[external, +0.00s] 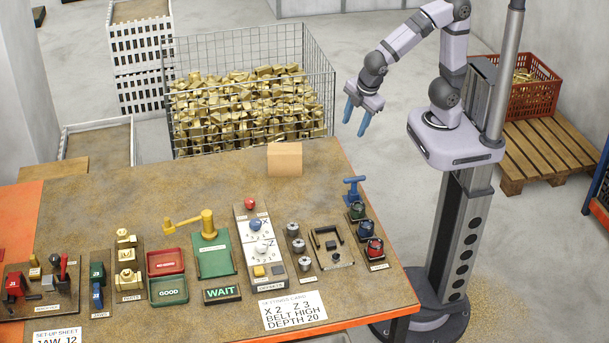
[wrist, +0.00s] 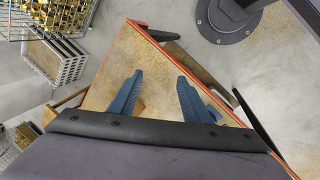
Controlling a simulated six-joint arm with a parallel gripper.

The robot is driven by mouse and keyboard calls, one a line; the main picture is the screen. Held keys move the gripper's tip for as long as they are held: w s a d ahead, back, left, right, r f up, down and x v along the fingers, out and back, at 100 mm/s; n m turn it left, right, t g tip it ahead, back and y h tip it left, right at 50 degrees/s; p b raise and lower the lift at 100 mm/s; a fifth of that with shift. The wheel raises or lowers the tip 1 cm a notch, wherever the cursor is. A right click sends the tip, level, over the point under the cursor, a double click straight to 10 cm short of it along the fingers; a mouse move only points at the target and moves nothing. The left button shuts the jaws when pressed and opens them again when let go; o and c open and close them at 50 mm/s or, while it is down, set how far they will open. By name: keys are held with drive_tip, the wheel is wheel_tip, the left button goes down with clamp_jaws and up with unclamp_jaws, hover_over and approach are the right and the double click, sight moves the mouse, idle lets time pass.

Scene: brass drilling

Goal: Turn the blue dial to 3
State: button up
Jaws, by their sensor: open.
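Small numbers are printed around the dials, but the blue dial's pointer setting is too small to read. My gripper (external: 355,127) is open and empty, with two blue fingers, raised behind the bench's back right side and well away from the dial. In the wrist view, its fingers (wrist: 160,82) are spread above the bare bench top; the dial is not seen there.
A settings card (external: 291,308) reads X 2, Z 3, BELT HIGH, DEPTH 20. A yellow-handled green fixture (external: 214,255) stands left of the panel; metal cylinders (external: 293,230) stand right. A tan block (external: 285,159) sits at the back edge. The bench's back left is clear.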

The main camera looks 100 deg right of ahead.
drive_tip(key=w+a+n+t+h+b, duration=0.1)
drive_tip(key=w+a+n+t+b, duration=0.15)
drive_tip(key=w+n, duration=0.65)
drive_tip(key=w+a+n+t+h+b, duration=0.15)
drive_tip(key=w+a+n+t, duration=0.35)
drive_tip(key=w, duration=0.6)
drive_tip(key=w+a+n+t+y+b, duration=0.2)
drive_tip(key=w+a+n+y, duration=0.15)
drive_tip(key=a+n, duration=0.5)
drive_tip(key=w+a+n+t+y+b, duration=0.25)
drive_tip(key=w+a+n, duration=0.35)
drive_tip(key=a, duration=0.4)
drive_tip(key=n, duration=0.2)
approach(258, 221)
drive_tip(key=w, duration=0.1)
drive_tip(key=shift+w+a+f+m+h, duration=0.1)
drive_tip(key=shift+w+f+m+h, duration=0.1)
drive_tip(key=shift+f+m+h, duration=0.1)
drive_tip(key=shift+w, duration=0.1)
drive_tip(key=shift+p+x, duration=1.2)
drive_tip(key=shift+x, duration=2.35)
